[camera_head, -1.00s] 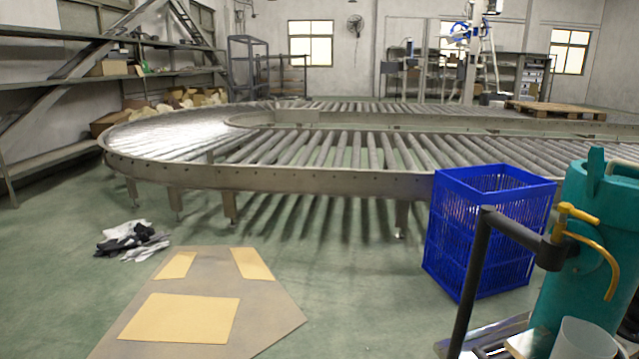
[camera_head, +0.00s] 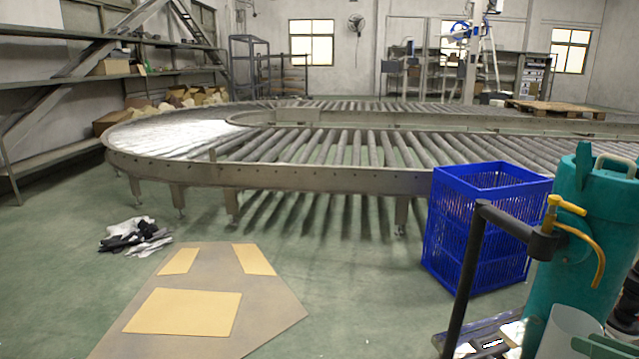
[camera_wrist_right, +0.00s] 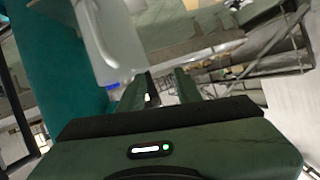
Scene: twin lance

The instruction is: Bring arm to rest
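My right gripper (camera_wrist_right: 160,82) shows in the right wrist view with its two dark green fingers apart and a gap between them. I see nothing clamped in that gap. A white, cup-like object (camera_wrist_right: 110,42) is just beyond the left finger; I cannot tell if they touch. In the head view, a dark green part of my right gripper (camera_head: 600,346) shows at the bottom right edge, beside the white object (camera_head: 562,336). Its fingertips are not clear there. My left gripper is not in view.
A teal cylinder (camera_head: 590,250) with a yellow valve and dark bar stands at the right. A blue crate (camera_head: 470,235) stands left of it. A roller conveyor (camera_head: 330,178) spans the middle. Cardboard (camera_head: 225,300) and dark and white cloths (camera_head: 132,238) lie on the floor.

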